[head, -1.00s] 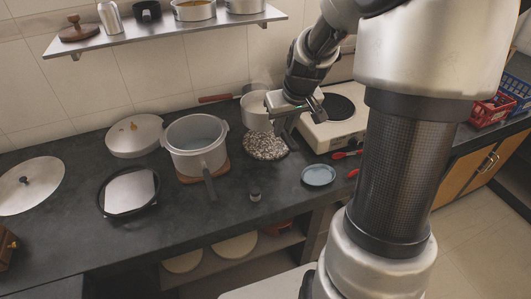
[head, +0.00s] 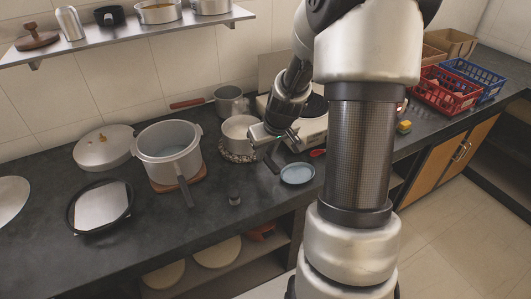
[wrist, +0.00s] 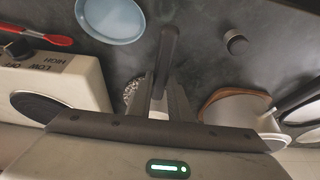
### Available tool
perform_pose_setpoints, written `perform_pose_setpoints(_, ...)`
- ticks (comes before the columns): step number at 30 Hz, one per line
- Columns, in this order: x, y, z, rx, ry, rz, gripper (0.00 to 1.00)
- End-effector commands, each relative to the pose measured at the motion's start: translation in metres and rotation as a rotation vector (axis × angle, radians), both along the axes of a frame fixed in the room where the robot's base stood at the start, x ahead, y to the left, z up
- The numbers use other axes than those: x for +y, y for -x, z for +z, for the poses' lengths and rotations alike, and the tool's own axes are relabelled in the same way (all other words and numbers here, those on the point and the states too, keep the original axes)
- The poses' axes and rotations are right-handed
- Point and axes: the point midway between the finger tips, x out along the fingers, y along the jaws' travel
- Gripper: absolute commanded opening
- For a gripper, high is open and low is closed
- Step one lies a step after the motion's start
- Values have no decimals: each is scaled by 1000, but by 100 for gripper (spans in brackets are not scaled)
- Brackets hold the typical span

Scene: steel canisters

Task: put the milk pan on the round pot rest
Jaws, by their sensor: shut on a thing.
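The milk pan (head: 240,132) is a pale steel pan with a dark handle (head: 272,162). My gripper (head: 275,141) is shut on the handle, which points toward the front right. The handle also shows in the wrist view (wrist: 168,55), between the fingers. The pan is upright over the round pot rest (head: 236,157), a speckled grey disc whose front and left rim show around the pan's base. The pan looks to be on the rest or just above it; I cannot tell which. In the wrist view, only a bit of the rest (wrist: 129,95) shows beside the fingers.
Another saucepan (head: 230,101) with a reddish handle stands behind. A large pot (head: 168,150) on a wooden trivet is to the left. A blue plate (head: 297,173) lies front right, a small dark knob-like item (head: 234,199) in front, and a white hot plate (head: 308,132) right.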

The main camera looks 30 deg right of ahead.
Motion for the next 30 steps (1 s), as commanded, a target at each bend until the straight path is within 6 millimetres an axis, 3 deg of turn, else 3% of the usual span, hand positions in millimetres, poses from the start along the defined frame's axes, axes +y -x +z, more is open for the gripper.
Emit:
perform_pose_setpoints(6, -1, -1, 1, -4, 2, -1, 0)
perform_pose_setpoints(7, 0, 0, -1, 1, 0, 0, 19)
perform_pose_setpoints(10, 0, 0, 0, 1, 0, 0, 35)
perform_pose_setpoints(21, 0, 1, 5, 0, 1, 0, 36)
perform_pose_setpoints(30, -2, 21, 57, -4, 4, -1, 36)
